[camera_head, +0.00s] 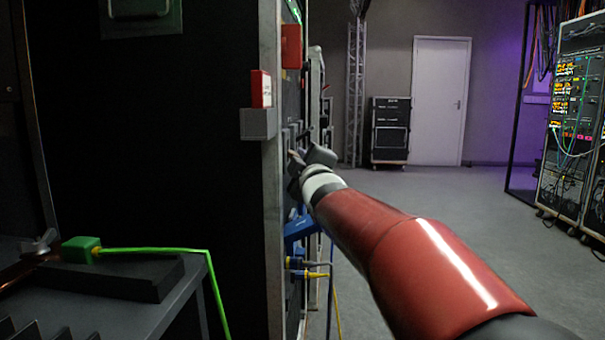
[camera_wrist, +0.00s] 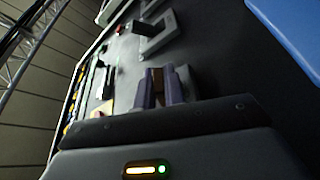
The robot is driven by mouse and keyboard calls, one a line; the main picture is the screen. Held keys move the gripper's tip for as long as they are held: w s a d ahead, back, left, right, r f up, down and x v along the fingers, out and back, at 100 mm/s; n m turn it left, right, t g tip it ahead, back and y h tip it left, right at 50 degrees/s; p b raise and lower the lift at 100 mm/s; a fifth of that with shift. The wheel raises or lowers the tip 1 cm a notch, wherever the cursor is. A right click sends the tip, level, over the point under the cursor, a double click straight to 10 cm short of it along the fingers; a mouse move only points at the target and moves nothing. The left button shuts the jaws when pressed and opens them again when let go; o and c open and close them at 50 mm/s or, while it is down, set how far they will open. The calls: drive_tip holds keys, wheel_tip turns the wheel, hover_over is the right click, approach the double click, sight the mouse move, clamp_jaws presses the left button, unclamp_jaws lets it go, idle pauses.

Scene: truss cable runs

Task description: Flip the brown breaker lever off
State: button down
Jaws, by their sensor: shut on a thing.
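My gripper (camera_wrist: 160,86) shows in the wrist view with its two fingers close together against the dark panel. A narrow brown piece, which looks like the brown breaker lever (camera_wrist: 158,84), is between the fingers. Its full length and its base are hidden by the fingers and the gripper body. In the head view my gripper (camera_head: 294,164) is at the front face of the tall rack (camera_head: 270,200); the lever cannot be made out there.
A red-and-white box (camera_head: 261,89) and a grey block (camera_head: 258,124) stick out from the rack edge above my gripper. Blue and yellow connectors (camera_head: 305,272) with hanging cables are below. A green plug (camera_head: 81,250) with a green cable is at left. The floor at right is open.

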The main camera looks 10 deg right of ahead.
drive_tip(key=shift+f+m+b, duration=0.15)
drive_tip(key=shift+m+b, duration=0.15)
drive_tip(key=shift+b, duration=0.15)
drive_tip(key=c, duration=1.5)
unclamp_jaws()
drive_tip(key=shift+a, duration=0.1)
drive_tip(key=shift+p, duration=0.4)
